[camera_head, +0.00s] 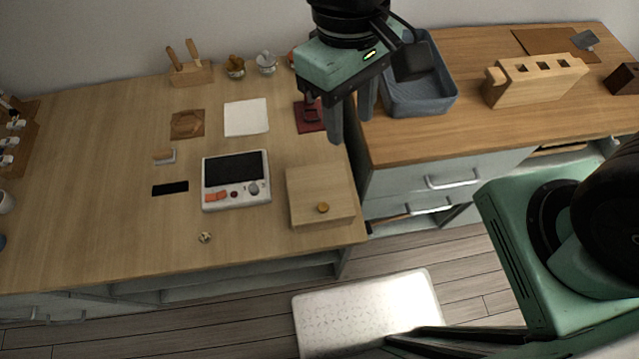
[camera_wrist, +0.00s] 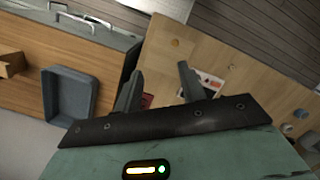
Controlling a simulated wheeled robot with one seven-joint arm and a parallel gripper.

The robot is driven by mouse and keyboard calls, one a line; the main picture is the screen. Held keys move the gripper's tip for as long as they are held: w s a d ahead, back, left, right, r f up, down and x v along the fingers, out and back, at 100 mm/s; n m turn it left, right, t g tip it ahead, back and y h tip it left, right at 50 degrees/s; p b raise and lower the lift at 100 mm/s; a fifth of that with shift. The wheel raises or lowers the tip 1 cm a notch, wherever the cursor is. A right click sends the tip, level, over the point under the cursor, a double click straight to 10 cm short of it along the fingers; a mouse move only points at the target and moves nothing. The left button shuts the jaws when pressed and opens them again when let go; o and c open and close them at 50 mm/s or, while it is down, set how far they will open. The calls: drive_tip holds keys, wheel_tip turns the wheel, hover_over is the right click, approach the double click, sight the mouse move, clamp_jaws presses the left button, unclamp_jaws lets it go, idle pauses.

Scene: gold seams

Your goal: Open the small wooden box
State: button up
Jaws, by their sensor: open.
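The small wooden box (camera_head: 302,190) is a pale, square block near the front right corner of the left worktop. Its flat top looks closed, and a round golden-brown knob (camera_head: 323,208) sits near its front edge. In the wrist view, the knob (camera_wrist: 174,43) shows beyond the fingers, on the pale wood of the box (camera_wrist: 188,48). My gripper (camera_head: 350,120) is open, with nothing between its fingers. It hangs above the worktop, behind and slightly right of the box, apart from it. Its two dark fingers show in the wrist view (camera_wrist: 160,72).
A white device with a dark screen (camera_head: 236,180) lies just left of the box. A dark red mat (camera_head: 309,117) lies behind it. A blue-grey tray (camera_head: 421,105) and a slotted wooden block (camera_head: 535,82) stand on the right worktop. A small knob-like piece (camera_head: 205,237) lies front left.

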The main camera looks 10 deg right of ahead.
drive_tip(key=w+a+f+m+g, duration=0.2)
drive_tip(key=w+a+f, duration=0.2)
drive_tip(key=a, duration=0.2)
drive_tip(key=h+p, duration=0.1)
drive_tip(key=p, duration=0.2)
approach(323, 206)
drive_tip(key=x, duration=0.7)
drive_tip(key=shift+s+f, duration=0.1)
drive_tip(key=shift+f, duration=0.2)
drive_tip(key=shift+g, duration=0.3)
clamp_jaws()
